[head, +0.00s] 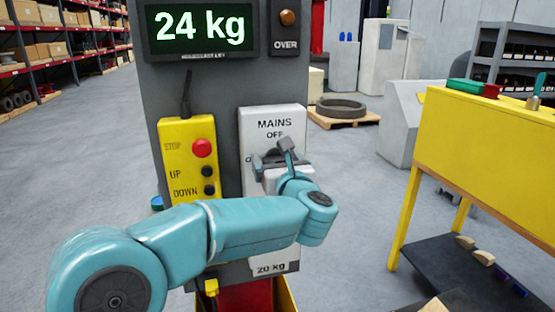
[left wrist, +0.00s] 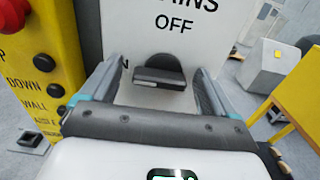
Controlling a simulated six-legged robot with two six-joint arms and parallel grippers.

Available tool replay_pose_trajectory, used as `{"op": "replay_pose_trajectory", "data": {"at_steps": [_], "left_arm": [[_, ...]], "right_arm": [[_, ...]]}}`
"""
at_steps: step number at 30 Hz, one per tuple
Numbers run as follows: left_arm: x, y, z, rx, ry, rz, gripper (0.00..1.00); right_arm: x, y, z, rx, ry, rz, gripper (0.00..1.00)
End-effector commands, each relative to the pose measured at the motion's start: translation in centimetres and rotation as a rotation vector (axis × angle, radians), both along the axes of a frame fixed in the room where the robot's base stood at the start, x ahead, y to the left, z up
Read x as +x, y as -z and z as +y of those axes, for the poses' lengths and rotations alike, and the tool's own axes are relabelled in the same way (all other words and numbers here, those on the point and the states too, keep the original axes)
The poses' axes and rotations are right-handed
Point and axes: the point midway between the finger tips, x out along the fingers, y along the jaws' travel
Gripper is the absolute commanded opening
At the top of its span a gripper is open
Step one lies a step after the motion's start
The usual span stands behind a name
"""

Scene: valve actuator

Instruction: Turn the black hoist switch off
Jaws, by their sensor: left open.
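The black switch (left wrist: 159,72) shows in the left wrist view as a dark half-round knob with a flat bar lying about level across the picture. It sits on a white panel (head: 273,121) marked MAINS, with OFF above the switch. Part of another label, ending in N, shows at the switch's left. My left gripper (head: 273,158) is open in front of the panel. Its two fingers stand on either side of the switch in the wrist view, with gaps visible. In the head view my gripper and arm mostly hide the switch. My right gripper is not in view.
A yellow control box (head: 189,155) with a red STOP button and black UP and DOWN buttons is close at the left of the panel. A display (head: 201,27) above reads 24 kg. A yellow bench (head: 490,140) stands at the right. Open floor lies between.

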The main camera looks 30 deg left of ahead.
Motion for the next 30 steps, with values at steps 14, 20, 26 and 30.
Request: {"op": "replay_pose_trajectory", "data": {"at_steps": [14, 20, 26, 30], "left_arm": [[0.0, 0.0, 0.0, 0.005, 0.0, 0.005, 0.33], [0.0, 0.1, -0.1, 0.04, -0.001, 0.047, 0.33], [0.1, 0.1, -0.2, 0.125, -0.001, 0.146, 0.33], [0.2, 0.0, -0.3, 0.209, 0.0, 0.243, 0.33]], "right_arm": [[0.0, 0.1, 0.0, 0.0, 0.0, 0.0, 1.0], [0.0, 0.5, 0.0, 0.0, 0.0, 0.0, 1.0], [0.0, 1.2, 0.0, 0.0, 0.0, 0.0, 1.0], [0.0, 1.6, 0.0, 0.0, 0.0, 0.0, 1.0]]}}
